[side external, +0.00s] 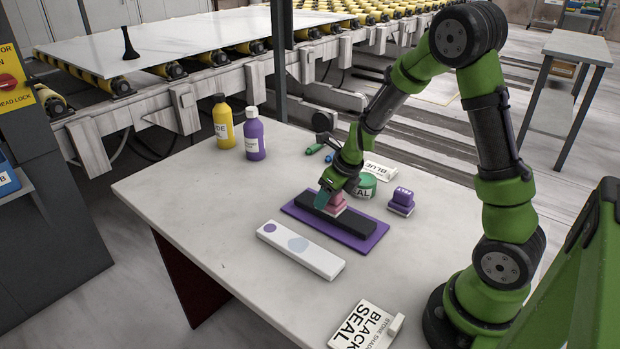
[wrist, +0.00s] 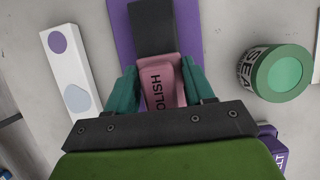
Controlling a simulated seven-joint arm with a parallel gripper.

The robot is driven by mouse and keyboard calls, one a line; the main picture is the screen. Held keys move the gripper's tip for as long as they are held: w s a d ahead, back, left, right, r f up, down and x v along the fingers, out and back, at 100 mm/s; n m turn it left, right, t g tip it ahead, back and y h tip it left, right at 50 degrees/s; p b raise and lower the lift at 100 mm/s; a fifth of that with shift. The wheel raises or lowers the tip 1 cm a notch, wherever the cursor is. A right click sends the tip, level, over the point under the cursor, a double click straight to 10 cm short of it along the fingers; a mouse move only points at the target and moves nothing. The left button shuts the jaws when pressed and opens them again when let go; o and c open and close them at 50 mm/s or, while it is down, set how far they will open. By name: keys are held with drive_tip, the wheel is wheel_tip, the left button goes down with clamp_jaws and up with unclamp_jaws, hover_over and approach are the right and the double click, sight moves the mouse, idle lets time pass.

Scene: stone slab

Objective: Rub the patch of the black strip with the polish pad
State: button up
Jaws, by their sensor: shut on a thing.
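The polish pad is a pink block; in the wrist view the pad (wrist: 160,76) shows the letters "OLISH". My gripper (wrist: 160,85) is shut on it, with a teal finger on each side. In the side view my gripper (side external: 331,194) holds the pad (side external: 336,208) at the black strip (side external: 358,221), over its middle. The strip also shows in the wrist view (wrist: 153,28). It lies on a purple mat (side external: 298,209). I cannot tell whether the pad touches the strip. The patch on the strip is not visible; the pad and gripper hide part of the strip.
A white strip (side external: 325,261) with two spots lies in front of the mat. A green SEAL tin (side external: 365,188) and a purple block (side external: 401,203) stand close behind. Yellow (side external: 222,120) and purple (side external: 254,137) bottles stand at the back. A BLACK SEAL card (side external: 362,328) lies at the front. The slab's left is clear.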

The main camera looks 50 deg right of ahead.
sight(340, 201)
drive_tip(key=shift+w, duration=1.25)
drive_tip(key=shift+s, duration=1.85)
drive_tip(key=shift+s+f, duration=0.2)
drive_tip(key=shift+s, duration=1.6)
drive_tip(key=shift+w, duration=0.65)
drive_tip(key=shift+c, duration=0.7)
drive_tip(key=shift+w+r, duration=0.15)
drive_tip(key=shift+w, duration=1.35)
drive_tip(key=shift+w+r, duration=0.1)
drive_tip(key=shift+w, duration=1.4)
drive_tip(key=shift+s+f, duration=0.15)
drive_tip(key=shift+s, duration=1.3)
drive_tip(key=shift+s+f, duration=0.1)
drive_tip(key=shift+s, duration=1.35)
drive_tip(key=shift+s+f, duration=0.15)
drive_tip(key=shift+s, duration=0.65)
